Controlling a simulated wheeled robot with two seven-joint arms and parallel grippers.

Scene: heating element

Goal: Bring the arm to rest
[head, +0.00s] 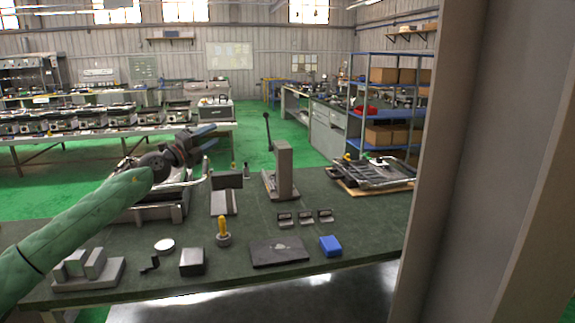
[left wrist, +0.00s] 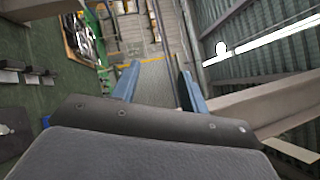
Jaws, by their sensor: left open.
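My left gripper (head: 204,139) is raised above the back left part of the green workbench (head: 330,205), its arm in a green sleeve coming in from the left. Its blue fingers are apart with nothing between them. The left wrist view shows the same open fingers (left wrist: 157,85) with empty space between them and the room beyond, tilted in the picture. It touches nothing that I can see. My right gripper shows in neither view.
The bench holds a lever press (head: 283,170), a black plate (head: 279,252), a blue block (head: 330,245), a yellow-handled tool (head: 223,230) and a metal frame (head: 378,172) at the back right. A beige post (head: 445,160) stands close on the right.

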